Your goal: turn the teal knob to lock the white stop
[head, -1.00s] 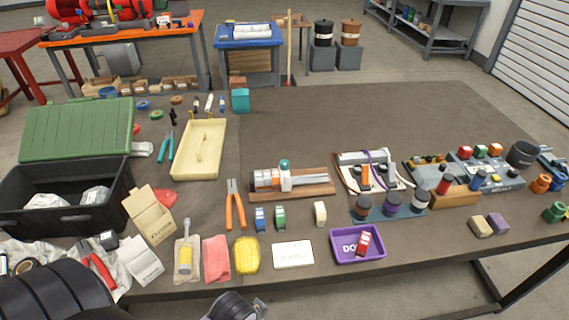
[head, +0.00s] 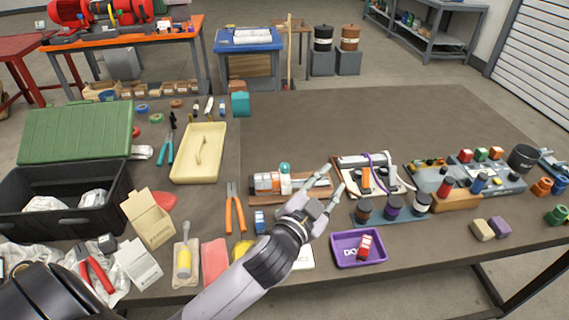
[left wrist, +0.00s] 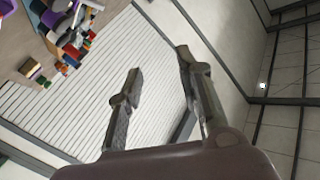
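The teal knob (head: 284,168) sits on top of the white stop (head: 285,184). The stop is on a fixture with a wooden base (head: 264,198), near the table's middle, beside orange and white parts. My left gripper (head: 331,180) is over the right end of this fixture, to the right of the knob and apart from it. Its two fingers are spread with nothing between them. The left wrist view also shows the fingers (left wrist: 159,62) apart and empty; the knob cannot be made out there. My left arm hides part of the fixture's right side. My right gripper is not in view.
A panel with a purple cable (head: 372,170) stands just right of my left gripper. Dark jars (head: 393,207) and a purple tray (head: 337,250) are close by. Orange pliers (head: 235,212) lie left of the fixture. The table behind the fixture is clear.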

